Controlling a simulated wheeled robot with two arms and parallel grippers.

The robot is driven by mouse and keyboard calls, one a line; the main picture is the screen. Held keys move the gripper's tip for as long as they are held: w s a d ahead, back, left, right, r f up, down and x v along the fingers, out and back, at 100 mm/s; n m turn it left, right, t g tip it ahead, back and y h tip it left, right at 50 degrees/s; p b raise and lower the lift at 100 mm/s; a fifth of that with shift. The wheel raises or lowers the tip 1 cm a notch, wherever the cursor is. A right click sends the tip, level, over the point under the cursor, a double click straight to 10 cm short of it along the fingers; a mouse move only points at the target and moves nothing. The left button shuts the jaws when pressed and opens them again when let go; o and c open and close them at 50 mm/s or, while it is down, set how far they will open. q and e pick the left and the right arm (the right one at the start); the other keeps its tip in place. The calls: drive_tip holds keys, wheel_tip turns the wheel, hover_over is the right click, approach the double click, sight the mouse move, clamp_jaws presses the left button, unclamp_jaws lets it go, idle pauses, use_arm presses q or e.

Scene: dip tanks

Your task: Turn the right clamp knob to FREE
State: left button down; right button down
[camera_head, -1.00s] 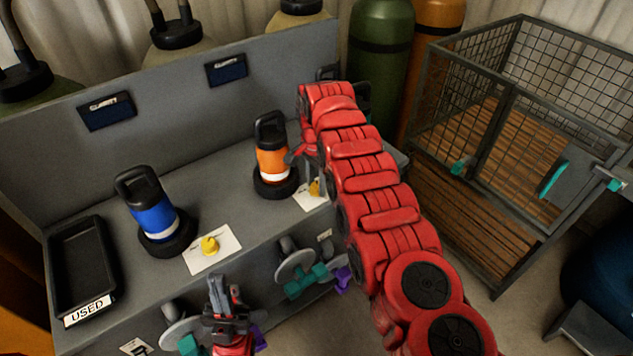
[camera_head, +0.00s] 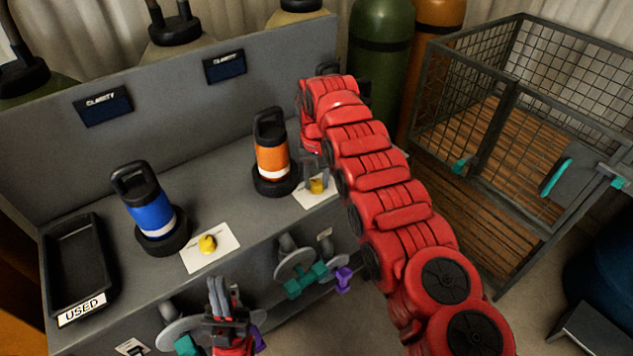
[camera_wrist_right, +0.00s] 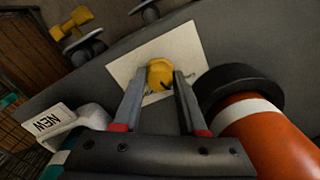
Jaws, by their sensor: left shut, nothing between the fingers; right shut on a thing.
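The right clamp knob is a small yellow knob (camera_head: 316,186) on a white card (camera_head: 308,198), next to the orange canister (camera_head: 271,155). In the right wrist view the yellow knob (camera_wrist_right: 160,73) sits between my right fingertips (camera_wrist_right: 158,82), which are shut on it. In the head view my right gripper (camera_head: 317,172) reaches down to the knob, partly hidden by my red arm. The knob's pointer and the card's lettering are too small to read. My left gripper (camera_head: 219,287) is shut and empty in front of the bench.
A second yellow knob (camera_head: 208,244) sits near the blue canister (camera_head: 150,208). A black USED tray (camera_head: 46,262) is at the left. A NEW label (camera_wrist_right: 52,122) shows in the wrist view. Valves with teal handles (camera_head: 306,280) are on the bench front. A mesh cage (camera_head: 508,110) stands right.

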sight(316, 183)
drive_tip(key=n, duration=0.6)
drive_tip(key=shift+n, duration=0.3)
idle(0.4)
drive_tip(key=shift+c, duration=2.2)
unclamp_jaws()
drive_tip(key=shift+r, duration=0.1)
drive_tip(key=shift+r, duration=0.3)
wheel_tip(316, 183, up, 2)
drive_tip(key=shift+r, duration=0.1)
wheel_tip(316, 183, up, 14)
drive_tip(key=p, duration=1.4)
drive_tip(key=shift+r+p, duration=0.25)
drive_tip(key=shift+p, duration=0.05)
